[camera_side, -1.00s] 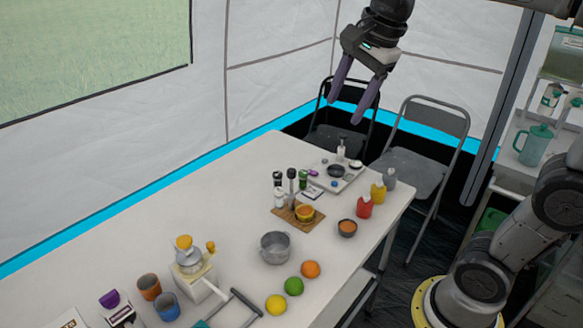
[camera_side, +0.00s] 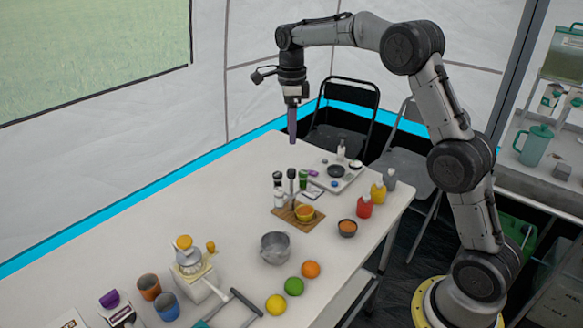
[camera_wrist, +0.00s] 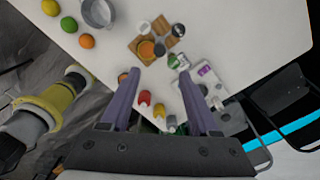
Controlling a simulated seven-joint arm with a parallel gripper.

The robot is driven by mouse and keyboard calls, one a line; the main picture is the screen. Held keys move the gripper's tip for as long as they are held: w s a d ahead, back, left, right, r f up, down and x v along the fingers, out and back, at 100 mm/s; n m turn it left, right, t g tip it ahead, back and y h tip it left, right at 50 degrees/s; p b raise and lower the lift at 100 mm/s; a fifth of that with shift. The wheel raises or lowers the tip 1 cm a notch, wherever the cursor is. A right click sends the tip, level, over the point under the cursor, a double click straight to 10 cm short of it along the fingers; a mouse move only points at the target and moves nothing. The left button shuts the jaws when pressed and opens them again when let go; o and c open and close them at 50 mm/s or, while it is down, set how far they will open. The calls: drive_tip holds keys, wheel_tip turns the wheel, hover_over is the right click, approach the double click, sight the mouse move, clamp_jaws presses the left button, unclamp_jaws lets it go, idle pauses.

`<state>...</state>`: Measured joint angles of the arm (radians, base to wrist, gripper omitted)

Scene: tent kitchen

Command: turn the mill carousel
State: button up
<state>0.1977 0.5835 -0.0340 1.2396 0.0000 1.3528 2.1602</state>
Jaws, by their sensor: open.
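The cluster I take for the mill carousel (camera_side: 279,196) stands near the far half of the white table. It shows several small upright mills with dark, white and green parts around a taller dark post (camera_side: 291,176). My gripper (camera_side: 292,142) hangs fingers-down above the table's far edge, above and apart from the cluster. In the wrist view its two purple fingers (camera_wrist: 159,73) are spread, with nothing between them. That view shows dark and white tops of the cluster (camera_wrist: 178,30) beyond the fingertips. The cluster's base is hard to make out.
A wooden board (camera_side: 281,214) with an orange bowl (camera_side: 305,212) lies close by. A tray (camera_side: 349,180), red bottle (camera_side: 364,207), yellow bottle (camera_side: 378,192) and metal pot (camera_side: 274,247) stand around. A hand mill (camera_side: 190,262) is nearer. The table's left middle is clear.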

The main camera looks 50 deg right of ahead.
sight(291, 170)
wheel_tip(291, 170, down, 12)
drive_tip(key=shift+f, duration=0.1)
idle(0.5)
clamp_jaws()
